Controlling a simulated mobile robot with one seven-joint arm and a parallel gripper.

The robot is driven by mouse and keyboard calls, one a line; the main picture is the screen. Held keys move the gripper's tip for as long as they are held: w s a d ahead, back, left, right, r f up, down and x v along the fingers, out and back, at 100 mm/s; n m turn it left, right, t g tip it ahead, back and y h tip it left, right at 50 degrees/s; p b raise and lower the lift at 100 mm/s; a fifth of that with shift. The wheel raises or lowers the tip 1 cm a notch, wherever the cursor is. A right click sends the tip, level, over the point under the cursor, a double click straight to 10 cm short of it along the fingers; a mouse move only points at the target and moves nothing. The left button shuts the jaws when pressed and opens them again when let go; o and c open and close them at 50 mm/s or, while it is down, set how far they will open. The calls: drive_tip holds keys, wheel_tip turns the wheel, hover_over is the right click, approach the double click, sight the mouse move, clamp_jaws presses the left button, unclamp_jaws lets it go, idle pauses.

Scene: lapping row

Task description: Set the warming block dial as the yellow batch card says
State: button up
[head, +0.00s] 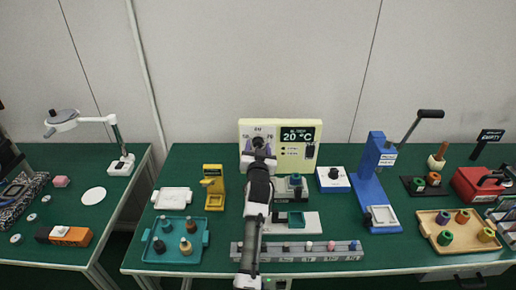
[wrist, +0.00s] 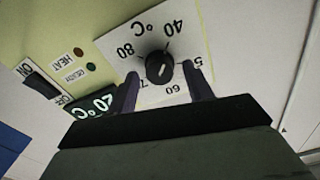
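The cream warming block (head: 312,133) stands at the back middle of the green table, its display (head: 298,135) reading 20 °C. Its black round dial (wrist: 159,67) shows in the wrist view on a white scale marked 40 to 80; I cannot tell its pointer's setting for sure. My gripper (wrist: 160,82) is open, its two dark fingers apart on either side of the dial's lower part; contact cannot be told. The fingers partly cover the 50 and 70 marks. In the head view my arm hides part of the dial. I cannot make out a yellow batch card.
The block's on/off switch (wrist: 42,86) and two small lamps are beside the dial. A yellow stand (head: 214,188) and teal tray (head: 150,245) are to the left. A white-topped blue box (head: 333,180) and blue lever press (head: 370,185) are to the right.

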drive_tip(key=c, duration=0.9)
drive_tip(key=shift+m, duration=0.3)
